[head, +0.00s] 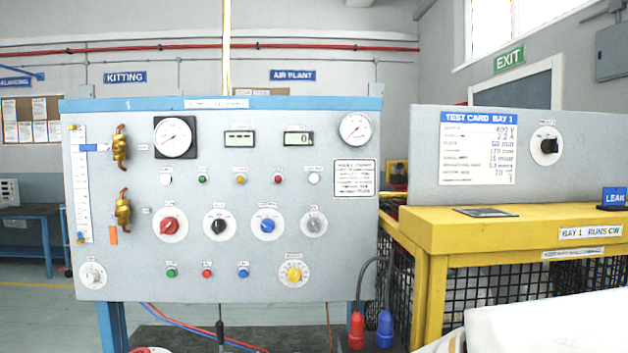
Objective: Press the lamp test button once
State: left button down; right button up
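The grey control panel (130,240) with a blue top edge faces me on the left and centre. Low on it is a row of small push buttons: green (171,272), red (207,273) and blue (243,272). The small labels above them are too small to read, so I cannot tell which is the lamp test button. Higher up is a row of small lamps, including green (202,180), amber (240,180) and red (278,180); I cannot tell whether any is lit. Neither of my grippers is in view.
Rotary knobs, including red (169,226) and yellow (293,273), sit close above and right of the buttons. Brass valves (122,210) stick out at the left. A yellow bench (460,232) stands at the right; red (356,330) and blue (385,328) plugs hang beside it.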

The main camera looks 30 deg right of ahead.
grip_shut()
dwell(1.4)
